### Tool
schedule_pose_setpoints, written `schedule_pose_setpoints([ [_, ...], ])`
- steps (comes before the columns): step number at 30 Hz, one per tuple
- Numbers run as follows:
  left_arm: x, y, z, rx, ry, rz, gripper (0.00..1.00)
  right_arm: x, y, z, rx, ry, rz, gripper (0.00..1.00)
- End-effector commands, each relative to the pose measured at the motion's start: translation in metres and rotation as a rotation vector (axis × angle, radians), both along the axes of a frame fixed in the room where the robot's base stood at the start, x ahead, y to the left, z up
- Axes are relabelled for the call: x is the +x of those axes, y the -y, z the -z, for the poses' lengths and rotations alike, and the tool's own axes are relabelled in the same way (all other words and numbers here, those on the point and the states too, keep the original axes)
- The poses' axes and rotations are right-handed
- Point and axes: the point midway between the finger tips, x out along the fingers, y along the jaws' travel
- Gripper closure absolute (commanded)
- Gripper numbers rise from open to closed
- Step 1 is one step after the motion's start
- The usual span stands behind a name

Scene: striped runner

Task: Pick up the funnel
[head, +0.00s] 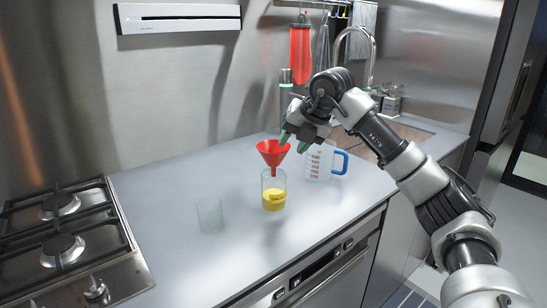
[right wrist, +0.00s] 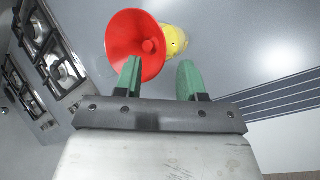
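The red funnel (head: 272,153) is upright, wide mouth up, with its stem at the top of a clear glass (head: 273,198) with yellow contents. My right gripper (head: 294,143) is at the funnel's upper right, its green fingers apart. In the right wrist view the funnel (right wrist: 124,38) shows its open mouth beyond the gripper (right wrist: 160,78). One finger overlaps the funnel's rim, and the other is to the right of it. I cannot tell whether the rim is between the fingers or touched. The yellow contents (right wrist: 174,40) show behind the funnel. My left gripper is not in view.
A clear measuring jug (head: 318,164) with a blue handle stands close on the right, under my right arm. An empty glass (head: 210,215) stands front left. A gas hob (head: 70,240) is at the left. The sink and tap (head: 371,60) are behind.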

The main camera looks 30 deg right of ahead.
Motion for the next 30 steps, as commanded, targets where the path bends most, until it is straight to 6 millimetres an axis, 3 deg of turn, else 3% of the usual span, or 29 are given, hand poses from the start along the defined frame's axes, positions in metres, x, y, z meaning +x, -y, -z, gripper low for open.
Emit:
schedule_pose_setpoints([
  [7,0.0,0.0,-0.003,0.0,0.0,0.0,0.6,0.021,-0.006,0.03,0.001,-0.004,-0.003,0.6],
  [16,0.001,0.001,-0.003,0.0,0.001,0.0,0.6,0.025,-0.007,0.034,0.0,-0.001,-0.003,0.6],
  [24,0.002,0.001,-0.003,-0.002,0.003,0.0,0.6,0.024,-0.006,0.034,0.0,-0.001,-0.003,1.0],
  [30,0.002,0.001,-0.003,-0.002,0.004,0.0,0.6,0.024,-0.006,0.034,0.0,-0.001,-0.003,1.0],
])
